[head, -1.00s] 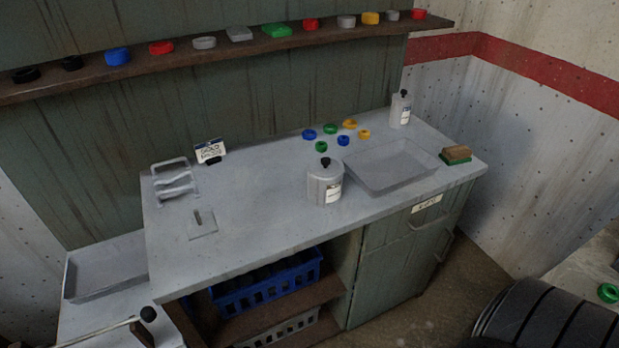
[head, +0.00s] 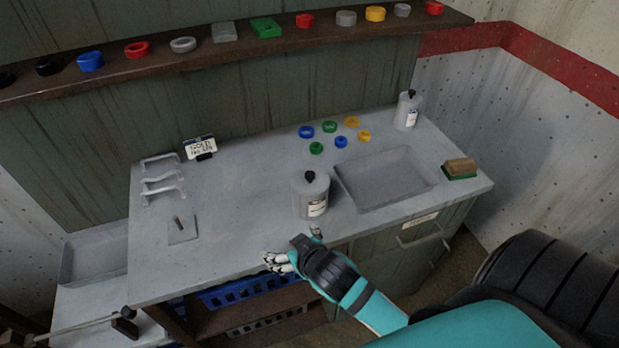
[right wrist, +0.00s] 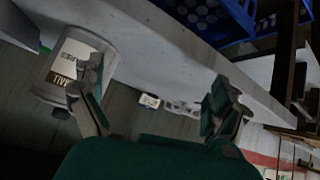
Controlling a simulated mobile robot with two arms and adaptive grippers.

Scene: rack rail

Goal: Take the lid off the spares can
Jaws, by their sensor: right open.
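A grey can (head: 311,203) with a white label stands upright near the counter's front edge. Its lid (head: 309,184) with a black knob is on it. The can also shows, upside down, in the right wrist view (right wrist: 82,62). A second, smaller can (head: 406,114) with a black knob stands at the back right. I cannot read either label clearly enough to tell which is the spares can. My right gripper (head: 292,246) is open and empty, at the counter's front edge just before and below the grey can; its fingers show spread in the right wrist view (right wrist: 156,82). My left gripper is not in view.
A shallow grey tray (head: 433,181) lies right of the can. Several coloured rings (head: 329,126) lie behind it. A brush (head: 460,169) is at the right, and a wire rack (head: 162,178) and a small sign (head: 200,147) at the left.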

